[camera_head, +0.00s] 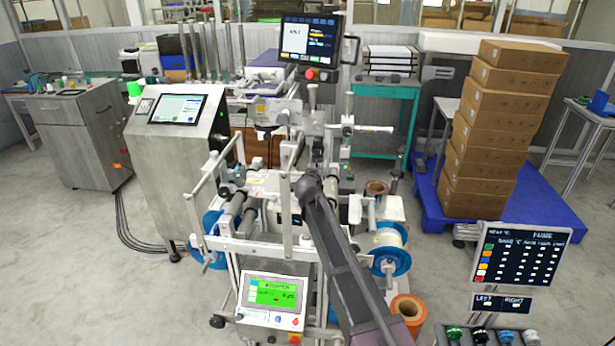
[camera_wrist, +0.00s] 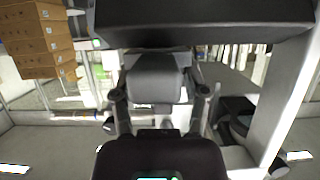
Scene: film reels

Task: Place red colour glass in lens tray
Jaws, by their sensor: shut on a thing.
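In the wrist view my gripper (camera_wrist: 160,98) shows its two dark fingers on either side of a grey, rounded block shape. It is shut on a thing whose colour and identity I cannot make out. In the head view my dark arm reaches from the bottom edge up to the middle of the machine, and my gripper is hidden behind it. I cannot make out a red colour glass or a lens tray in either view.
A film machine (camera_head: 255,240) with blue-flanged reels (camera_head: 390,262) fills the middle. Stacked cartons (camera_head: 500,130) stand on a blue pallet (camera_head: 560,205) at right. A dark display panel (camera_head: 520,258) stands at lower right, above several coloured round items. Grey floor is open at left.

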